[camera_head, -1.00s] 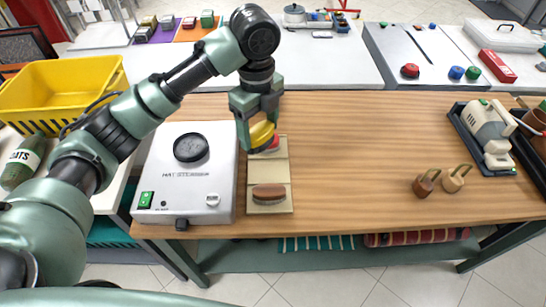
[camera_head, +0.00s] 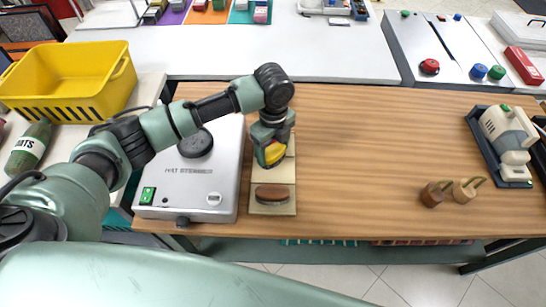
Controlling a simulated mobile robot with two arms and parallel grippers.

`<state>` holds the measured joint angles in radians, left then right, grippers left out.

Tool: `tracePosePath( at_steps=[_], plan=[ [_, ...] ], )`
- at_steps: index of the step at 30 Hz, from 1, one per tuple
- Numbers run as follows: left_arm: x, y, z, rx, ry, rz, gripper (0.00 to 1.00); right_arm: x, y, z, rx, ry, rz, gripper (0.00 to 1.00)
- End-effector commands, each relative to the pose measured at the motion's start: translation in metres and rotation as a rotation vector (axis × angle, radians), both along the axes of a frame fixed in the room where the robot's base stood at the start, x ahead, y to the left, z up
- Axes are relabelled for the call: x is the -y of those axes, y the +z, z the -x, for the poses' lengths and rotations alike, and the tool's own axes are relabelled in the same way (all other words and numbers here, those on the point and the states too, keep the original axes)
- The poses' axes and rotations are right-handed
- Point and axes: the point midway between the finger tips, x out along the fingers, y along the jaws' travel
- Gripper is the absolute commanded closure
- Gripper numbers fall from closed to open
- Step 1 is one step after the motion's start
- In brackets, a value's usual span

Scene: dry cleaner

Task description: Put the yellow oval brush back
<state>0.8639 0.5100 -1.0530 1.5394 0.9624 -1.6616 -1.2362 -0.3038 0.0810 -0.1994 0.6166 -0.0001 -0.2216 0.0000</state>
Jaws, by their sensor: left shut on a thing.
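My left gripper (camera_head: 268,143) points down over the upper part of a narrow beige tray (camera_head: 285,177) and is shut on the yellow oval brush (camera_head: 275,153). A bit of red shows at the brush; I cannot tell whether it is part of it. The fingers cover much of the brush, and I cannot tell whether it touches the tray. A brown oval brush (camera_head: 272,193) lies in the tray's near section. My right gripper is not in view.
A white hat steamer (camera_head: 180,185) stands close left of the tray, under my left arm. Two small brown and tan weights (camera_head: 466,190) and a cream handheld device (camera_head: 508,135) are at the right. The wooden table (camera_head: 360,160) is clear between.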

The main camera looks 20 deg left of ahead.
Motion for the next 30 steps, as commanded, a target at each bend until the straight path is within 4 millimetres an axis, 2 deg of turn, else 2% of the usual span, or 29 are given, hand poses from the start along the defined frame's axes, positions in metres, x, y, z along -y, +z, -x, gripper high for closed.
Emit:
tracePosePath(
  at_steps=[4,12,24,25,27,30],
  plan=[
    [0.000,-0.011,0.000,0.000,0.001,0.000,0.65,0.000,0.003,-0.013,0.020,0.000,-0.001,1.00],
    [0.001,-0.047,0.000,0.000,0.001,0.000,0.65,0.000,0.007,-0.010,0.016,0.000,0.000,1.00],
    [0.000,-0.054,0.000,0.002,0.000,0.001,0.65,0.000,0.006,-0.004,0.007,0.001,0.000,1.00],
    [0.000,-0.054,0.000,0.002,0.000,0.001,0.30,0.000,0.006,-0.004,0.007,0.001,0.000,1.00],
    [0.000,-0.054,0.000,0.002,0.000,0.001,0.11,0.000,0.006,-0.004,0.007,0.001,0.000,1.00],
    [0.000,-0.054,0.000,0.002,0.000,0.001,0.11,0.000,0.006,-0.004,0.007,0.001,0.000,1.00]
  ],
)
